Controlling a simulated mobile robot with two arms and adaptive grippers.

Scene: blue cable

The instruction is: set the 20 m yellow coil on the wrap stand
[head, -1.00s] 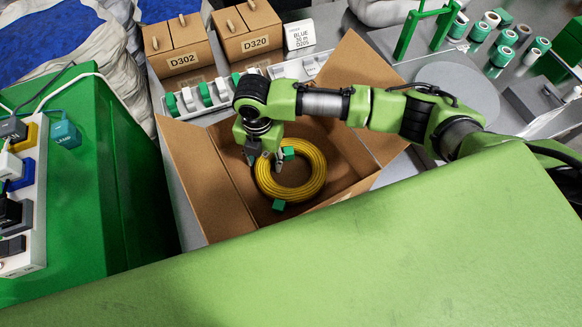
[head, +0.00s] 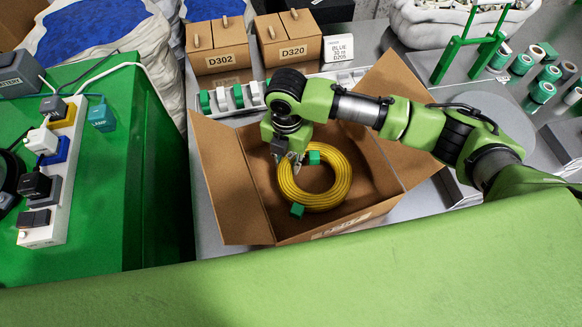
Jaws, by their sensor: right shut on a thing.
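The yellow coil (head: 342,187), bound with green wraps, is in the open cardboard box (head: 235,190) on the grey table. My right gripper (head: 293,168) reaches down from above and is shut on the coil's upper left side. The arm hides part of the box, and I cannot tell whether the coil touches the box floor. A green upright frame (head: 468,45) stands at the back right, near a round grey plate (head: 482,108). I cannot tell which of these is the wrap stand. My left gripper is not in view.
Closed boxes marked D302 (head: 220,60) and D320 (head: 292,52) stand behind, beside a white label card (head: 339,48). A rack with green and white pieces (head: 222,100) lies before them. Several tape rolls (head: 543,92) are at right. A power strip (head: 45,200) lies on a green surface at left.

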